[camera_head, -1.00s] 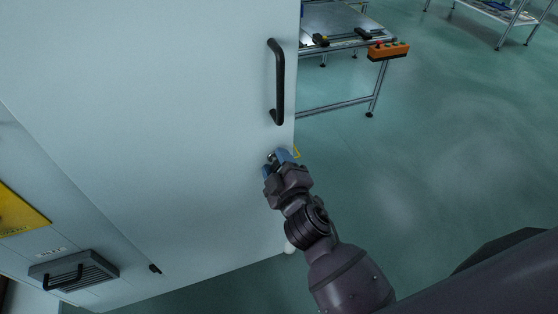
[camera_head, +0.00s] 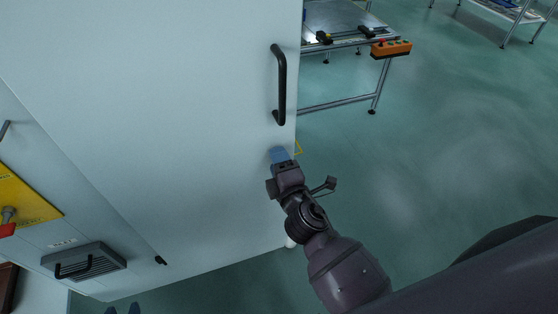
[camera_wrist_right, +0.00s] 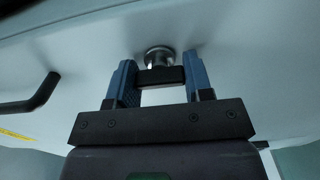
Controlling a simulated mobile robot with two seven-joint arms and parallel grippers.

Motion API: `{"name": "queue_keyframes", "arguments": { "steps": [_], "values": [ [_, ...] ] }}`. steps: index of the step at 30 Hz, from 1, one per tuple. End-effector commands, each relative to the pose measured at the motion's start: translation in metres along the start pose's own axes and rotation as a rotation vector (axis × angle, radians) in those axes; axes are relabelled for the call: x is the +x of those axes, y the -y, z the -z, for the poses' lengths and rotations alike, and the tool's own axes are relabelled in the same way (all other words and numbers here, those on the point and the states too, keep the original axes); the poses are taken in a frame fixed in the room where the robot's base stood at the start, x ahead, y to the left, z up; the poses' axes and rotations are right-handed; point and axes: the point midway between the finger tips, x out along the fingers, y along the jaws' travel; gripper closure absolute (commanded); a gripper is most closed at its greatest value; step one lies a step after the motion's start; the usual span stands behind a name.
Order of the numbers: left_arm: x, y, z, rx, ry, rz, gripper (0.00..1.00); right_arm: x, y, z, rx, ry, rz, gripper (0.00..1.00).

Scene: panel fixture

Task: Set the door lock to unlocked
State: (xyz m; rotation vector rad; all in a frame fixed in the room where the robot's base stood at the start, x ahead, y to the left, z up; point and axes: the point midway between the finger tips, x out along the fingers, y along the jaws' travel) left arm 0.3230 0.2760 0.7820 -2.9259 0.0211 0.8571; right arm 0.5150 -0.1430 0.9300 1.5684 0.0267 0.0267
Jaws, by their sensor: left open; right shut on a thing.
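The door lock shows in the right wrist view as a round silver cylinder with a black turn bar (camera_wrist_right: 161,76) on the pale door (camera_head: 200,130). My right gripper (camera_wrist_right: 161,80) is shut on this bar, with one blue finger at each end. In the head view my right gripper (camera_head: 280,155) is at the door's right edge, below the black door handle (camera_head: 281,85), and hides the lock. My left gripper (camera_head: 122,310) shows only as two blue fingertips, apart and empty, at the bottom edge. Any lock position marks are not visible.
A metal table (camera_head: 340,22) with an orange button box (camera_head: 391,48) stands behind the door's right edge. On the left are a yellow panel with a knob (camera_head: 25,205) and a grey vented part with a black handle (camera_head: 84,262). The green floor at right is clear.

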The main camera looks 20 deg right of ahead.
Motion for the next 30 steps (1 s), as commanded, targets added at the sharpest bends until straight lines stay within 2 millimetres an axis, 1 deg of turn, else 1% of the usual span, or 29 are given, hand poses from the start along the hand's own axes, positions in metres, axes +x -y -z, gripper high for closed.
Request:
{"name": "queue_keyframes", "arguments": {
  "steps": [14,15,19,27,30],
  "values": [
    [-0.0012,0.0003,-0.0013,0.0,0.003,0.001,0.57,0.0001,-0.0003,0.0006,-0.015,-0.002,-0.001,0.77],
    [-0.0016,0.0004,-0.002,0.0,0.004,0.001,0.57,0.0001,-0.0003,0.0006,-0.015,-0.002,-0.001,0.49],
    [-0.0029,0.0006,-0.0044,-0.001,0.008,0.002,0.57,0.0001,-0.0002,0.0004,-0.014,-0.001,-0.001,0.29],
    [-0.0032,0.0006,-0.0055,-0.001,0.01,0.002,0.57,-0.0003,0.0,0.0002,-0.013,0.0,0.0,0.28],
    [-0.0028,0.0005,-0.0057,-0.001,0.01,0.002,0.57,-0.0038,0.0006,0.0002,-0.013,0.0,0.0,0.28]
  ]
}}
